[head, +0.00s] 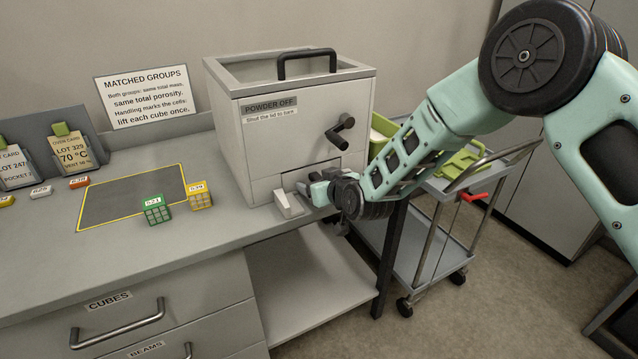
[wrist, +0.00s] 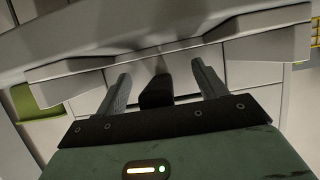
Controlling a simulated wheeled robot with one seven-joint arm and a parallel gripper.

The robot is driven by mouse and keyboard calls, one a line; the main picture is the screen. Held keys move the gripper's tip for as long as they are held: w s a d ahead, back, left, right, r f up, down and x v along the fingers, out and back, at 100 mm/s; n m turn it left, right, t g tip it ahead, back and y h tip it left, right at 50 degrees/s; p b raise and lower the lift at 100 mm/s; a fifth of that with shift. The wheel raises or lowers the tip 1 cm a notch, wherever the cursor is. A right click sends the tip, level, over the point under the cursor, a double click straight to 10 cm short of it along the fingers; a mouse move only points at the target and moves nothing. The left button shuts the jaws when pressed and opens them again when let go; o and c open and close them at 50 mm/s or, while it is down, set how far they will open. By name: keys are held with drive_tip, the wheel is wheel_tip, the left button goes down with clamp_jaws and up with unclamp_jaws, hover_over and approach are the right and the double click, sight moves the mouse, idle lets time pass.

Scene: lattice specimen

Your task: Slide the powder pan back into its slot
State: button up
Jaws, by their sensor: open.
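The powder pan (head: 289,205) is a pale grey piece sticking out at the bottom front of the grey powder box (head: 266,150). Its left end shows in the head view; my gripper hides much of the rest. My gripper (head: 314,189) is at the pan's front. In the wrist view the pan's pale front (wrist: 85,75) spans the picture. A black block (wrist: 157,92), which looks like its handle, sits between the two open fingers of my gripper (wrist: 163,84), with gaps on both sides. The slot's opening is mostly hidden.
The box has a black lid handle and a crank (head: 341,132). A cart (head: 425,235) with green trays stands right, behind my arm.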

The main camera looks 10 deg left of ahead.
idle(0.3)
drive_tip(key=shift+p+v, duration=0.55)
drive_tip(key=shift+v, duration=1.9)
drive_tip(key=b+v, duration=0.2)
drive_tip(key=v, duration=1.5)
drive_tip(key=shift+d+b, duration=0.25)
drive_tip(key=shift+b, duration=0.05)
drive_tip(key=shift+s+r, duration=0.1)
drive_tip(key=shift+s, duration=0.05)
